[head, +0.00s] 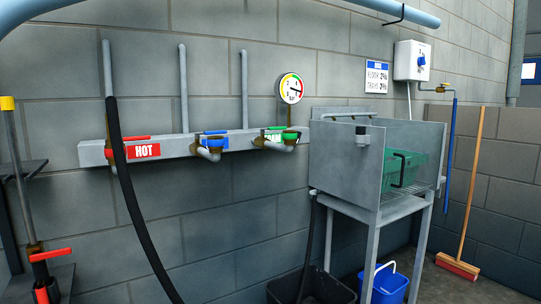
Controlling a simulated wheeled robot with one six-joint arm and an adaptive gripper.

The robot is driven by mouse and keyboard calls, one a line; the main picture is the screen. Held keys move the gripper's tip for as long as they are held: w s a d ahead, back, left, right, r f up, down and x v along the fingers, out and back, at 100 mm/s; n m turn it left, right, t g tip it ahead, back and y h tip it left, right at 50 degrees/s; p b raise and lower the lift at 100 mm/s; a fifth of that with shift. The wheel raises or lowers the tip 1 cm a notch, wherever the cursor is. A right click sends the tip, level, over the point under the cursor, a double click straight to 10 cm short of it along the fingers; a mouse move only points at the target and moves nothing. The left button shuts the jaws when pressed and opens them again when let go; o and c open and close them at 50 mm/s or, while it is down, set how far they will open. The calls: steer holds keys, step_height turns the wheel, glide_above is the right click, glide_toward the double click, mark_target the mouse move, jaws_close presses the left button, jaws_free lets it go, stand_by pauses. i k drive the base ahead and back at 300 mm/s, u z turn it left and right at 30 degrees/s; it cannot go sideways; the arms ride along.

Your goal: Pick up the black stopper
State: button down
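A small black, cylinder-like piece (362,132) sits at the top edge of the front wall of the grey metal sink (340,165), right of the picture's middle. It looks like the black stopper. A paler grey part shows just below it. I cannot tell how it is fixed or whether it only rests there. My gripper is not in view.
A green crate (412,168) is in the sink. A black tub (285,291) and blue bucket (386,288) stand below. A black hose (135,205) hangs from the pipe manifold (93,153) at left. A broom (470,190) leans against the wall at right.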

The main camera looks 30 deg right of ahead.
mark_target(360, 130)
steer(key=z, duration=1.55)
